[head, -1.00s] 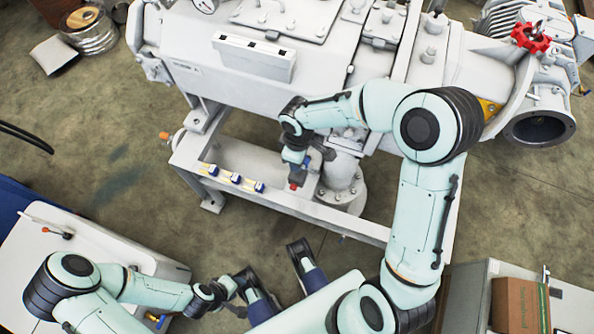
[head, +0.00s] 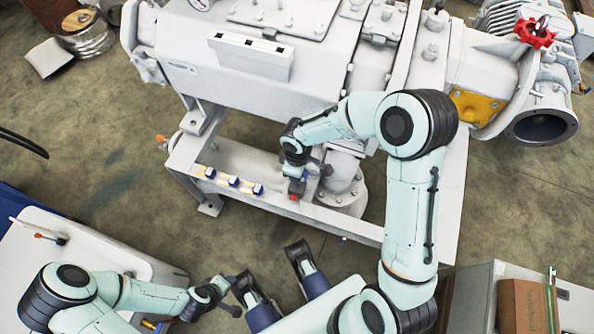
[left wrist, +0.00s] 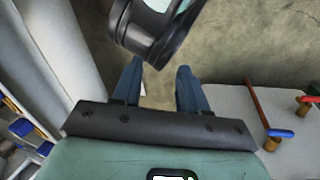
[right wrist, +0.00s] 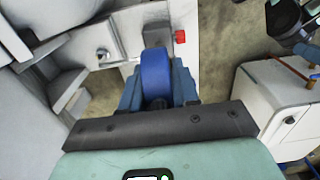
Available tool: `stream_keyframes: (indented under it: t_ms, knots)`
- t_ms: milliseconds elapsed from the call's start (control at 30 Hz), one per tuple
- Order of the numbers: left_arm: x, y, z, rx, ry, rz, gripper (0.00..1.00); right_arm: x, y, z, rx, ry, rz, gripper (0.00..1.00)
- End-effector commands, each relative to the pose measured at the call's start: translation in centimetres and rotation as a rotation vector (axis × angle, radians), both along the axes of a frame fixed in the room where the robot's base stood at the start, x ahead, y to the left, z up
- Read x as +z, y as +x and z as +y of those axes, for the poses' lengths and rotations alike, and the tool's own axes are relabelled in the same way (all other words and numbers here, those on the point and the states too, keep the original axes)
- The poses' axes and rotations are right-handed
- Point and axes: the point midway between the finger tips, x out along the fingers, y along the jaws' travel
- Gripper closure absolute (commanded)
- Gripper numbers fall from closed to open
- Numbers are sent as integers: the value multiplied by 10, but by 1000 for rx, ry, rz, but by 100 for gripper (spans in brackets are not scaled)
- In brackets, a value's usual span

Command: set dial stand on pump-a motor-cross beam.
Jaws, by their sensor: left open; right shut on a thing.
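My right gripper (head: 295,178) is low at the front of the white pump frame and close to its beam (head: 335,222), which I take for the motor-cross beam. In the right wrist view it (right wrist: 157,88) is shut on a rounded blue part (right wrist: 156,74), which I take for the dial stand. A red piece (right wrist: 180,36) with a grey block (right wrist: 157,36) shows just beyond the fingers. I cannot tell whether the stand touches the beam; the arm partly hides it. My left gripper (left wrist: 156,88) is open and empty, away from the pump.
Several small blue-and-white pieces (head: 234,181) sit in a row on the frame, left of my right gripper. A vertical flanged pipe (head: 343,187) stands close on its right. A white cart (head: 85,240) is at the lower left, a cardboard box (head: 525,305) at the lower right.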

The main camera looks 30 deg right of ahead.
Motion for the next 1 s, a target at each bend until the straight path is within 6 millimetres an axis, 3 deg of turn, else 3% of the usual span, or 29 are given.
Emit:
stream_keyframes:
  t_ms: [133, 167, 200, 233, 633, 1000]
  knots:
    - [-3, 3, 1, 3, 4, -7, 57, -2, 1, 0, 1, 0, -4, 100]
    - [-3, 3, 2, 4, 5, -9, 57, -3, 0, 0, 1, 0, 0, 64]
    - [-2, 3, 2, 4, 4, -9, 57, -2, 0, 0, 0, 0, 0, 50]
    - [-2, 3, 2, 4, 4, -9, 57, -2, 0, 0, 1, 0, 0, 44]
    - [3, -2, -1, -3, -2, 5, 57, 5, 0, 0, 0, 1, -2, 44]
    - [30, -34, -16, -39, -44, 90, 57, 82, 1, 0, 1, 0, -6, 44]
